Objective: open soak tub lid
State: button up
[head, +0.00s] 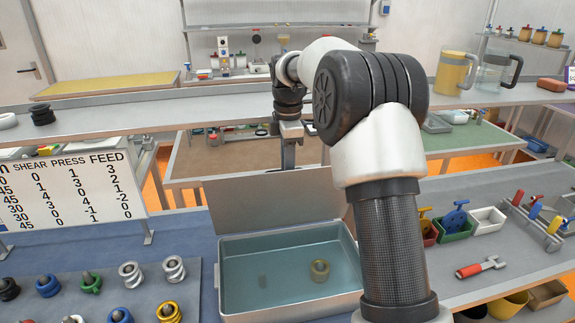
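The soak tub (227,303) is a grey metal box at the front centre. My gripper (288,158) points down at the lid's upper edge. It touches or nearly touches that edge. Its fingers overlap and are partly hidden, so I cannot tell whether they grip the lid.
A board with numbers (70,188) stands left of the tub. A grey tray (135,290) with several coloured threaded parts lies at the front left. Right of my arm are small bins (488,219), a red-handled tool (480,266) and a tool rack (532,221). A long raised shelf (190,113) runs behind.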

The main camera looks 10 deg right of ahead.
notch_tip(320, 180, up, 18)
jog(key=s, duration=0.1)
jog(key=shift+f, duration=0.15)
dwell(0.4)
jog(key=shift+s, duration=0.1)
